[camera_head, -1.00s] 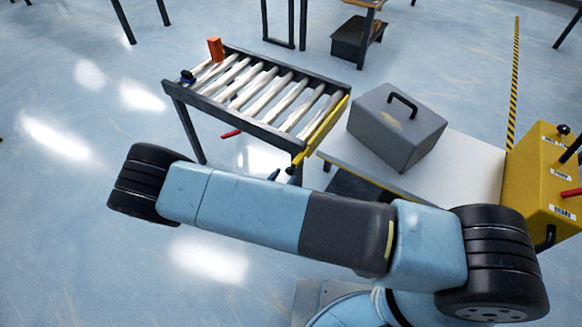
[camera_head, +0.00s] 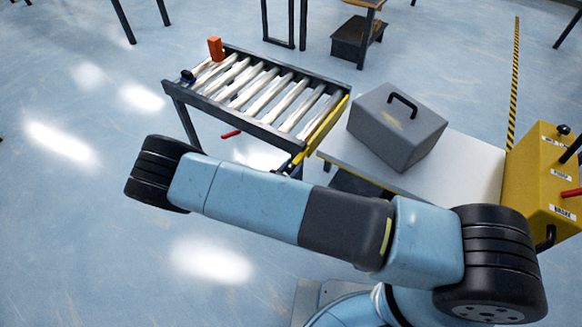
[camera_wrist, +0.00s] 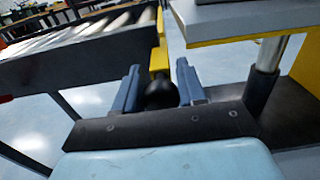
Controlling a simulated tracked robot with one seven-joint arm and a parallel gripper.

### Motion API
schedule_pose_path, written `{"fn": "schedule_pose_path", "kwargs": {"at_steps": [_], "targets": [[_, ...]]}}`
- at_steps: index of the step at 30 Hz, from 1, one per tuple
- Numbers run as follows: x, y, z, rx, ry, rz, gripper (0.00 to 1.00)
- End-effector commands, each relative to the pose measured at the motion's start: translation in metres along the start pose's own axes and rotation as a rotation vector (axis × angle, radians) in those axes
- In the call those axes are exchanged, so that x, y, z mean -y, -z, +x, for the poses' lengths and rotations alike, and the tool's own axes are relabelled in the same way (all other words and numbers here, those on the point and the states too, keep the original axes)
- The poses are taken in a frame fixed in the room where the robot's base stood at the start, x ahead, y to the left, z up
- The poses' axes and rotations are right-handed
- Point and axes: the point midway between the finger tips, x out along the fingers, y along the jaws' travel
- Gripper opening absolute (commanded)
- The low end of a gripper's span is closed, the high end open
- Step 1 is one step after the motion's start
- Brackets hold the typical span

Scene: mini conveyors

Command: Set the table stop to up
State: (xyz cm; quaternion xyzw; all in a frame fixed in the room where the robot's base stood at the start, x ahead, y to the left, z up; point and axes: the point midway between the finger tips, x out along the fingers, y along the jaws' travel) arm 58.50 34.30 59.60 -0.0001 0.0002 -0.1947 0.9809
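The roller table (camera_head: 262,93) has a yellow stop bar (camera_head: 326,123) along its right end. In the wrist view the yellow bar (camera_wrist: 158,45) runs down to a round black knob (camera_wrist: 160,94). My gripper (camera_wrist: 159,92) is open, with one blue finger on each side of the knob. A narrow gap seems to show on each side, and I cannot tell whether either finger touches. In the head view my arm hides the knob and most of the gripper.
A grey case (camera_head: 397,127) stands on the white-topped table (camera_head: 465,170) right of the rollers. A yellow control box (camera_head: 543,180) with levers is at far right. An orange block (camera_head: 215,48) sits at the roller table's far left, and a red handle (camera_head: 231,134) shows below its frame.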

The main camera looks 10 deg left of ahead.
Motion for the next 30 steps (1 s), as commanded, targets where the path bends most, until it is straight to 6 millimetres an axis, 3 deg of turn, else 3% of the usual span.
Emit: {"fn": "schedule_pose_path", "kwargs": {"at_steps": [12, 23, 30], "targets": [[-0.001, 0.0, 0.0, 0.0, -0.001, 0.001, 0.0], [-0.001, -0.005, 0.0, 0.0, -0.001, 0.002, 0.0], [-0.002, -0.04, 0.0, 0.001, -0.001, 0.004, 0.0]]}}
